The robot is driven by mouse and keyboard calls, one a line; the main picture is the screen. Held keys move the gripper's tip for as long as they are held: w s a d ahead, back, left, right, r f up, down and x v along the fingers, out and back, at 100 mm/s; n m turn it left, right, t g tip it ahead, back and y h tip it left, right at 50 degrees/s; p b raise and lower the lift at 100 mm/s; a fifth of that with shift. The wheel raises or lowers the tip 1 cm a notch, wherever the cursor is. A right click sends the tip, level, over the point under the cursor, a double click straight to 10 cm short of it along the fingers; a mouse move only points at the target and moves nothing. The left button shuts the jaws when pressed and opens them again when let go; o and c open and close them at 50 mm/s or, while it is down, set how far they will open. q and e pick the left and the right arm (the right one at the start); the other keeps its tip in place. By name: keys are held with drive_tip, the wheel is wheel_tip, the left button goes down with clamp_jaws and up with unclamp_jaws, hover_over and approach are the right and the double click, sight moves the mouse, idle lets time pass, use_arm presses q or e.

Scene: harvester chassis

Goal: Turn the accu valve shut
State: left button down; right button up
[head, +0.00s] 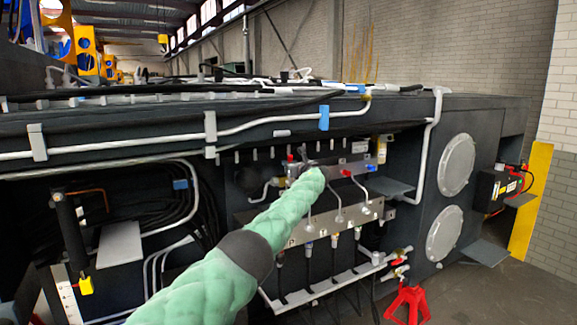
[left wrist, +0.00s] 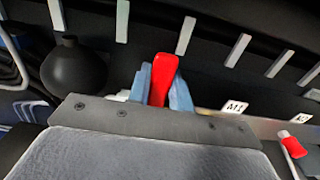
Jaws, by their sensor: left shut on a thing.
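The valve's red handle (left wrist: 163,80) stands up in the left wrist view, between the two blue-grey fingers of my left gripper (left wrist: 164,92). The gripper is shut on this handle. In the head view the handle (head: 290,158) is a small red spot at the left end of the metal valve block (head: 345,168). My green-sleeved left arm covers part of the block, and my left gripper (head: 300,168) is mostly hidden at its end. The valve body below the handle is hidden. My right gripper is not in view.
A dark round accumulator (left wrist: 75,68) is left of the handle. A white label (left wrist: 235,107) and another red handle (left wrist: 293,146) are to the right. A chassis beam (head: 110,130) with pipes runs above. A red stand (head: 408,302) is below right.

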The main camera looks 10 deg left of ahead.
use_arm(q)
drive_tip(key=shift+f, duration=0.15)
drive_tip(key=c, duration=1.3)
unclamp_jaws()
drive_tip(key=shift+d, duration=0.15)
drive_tip(key=shift+o, duration=0.2)
drive_tip(key=shift+w, duration=0.1)
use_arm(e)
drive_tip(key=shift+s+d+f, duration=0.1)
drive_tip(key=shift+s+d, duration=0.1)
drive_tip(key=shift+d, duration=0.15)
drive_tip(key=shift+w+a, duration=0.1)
use_arm(q)
drive_tip(key=b+v, duration=0.3)
drive_tip(key=v, duration=0.4)
drive_tip(key=shift+s+d, duration=0.25)
drive_tip(key=shift+s, duration=0.05)
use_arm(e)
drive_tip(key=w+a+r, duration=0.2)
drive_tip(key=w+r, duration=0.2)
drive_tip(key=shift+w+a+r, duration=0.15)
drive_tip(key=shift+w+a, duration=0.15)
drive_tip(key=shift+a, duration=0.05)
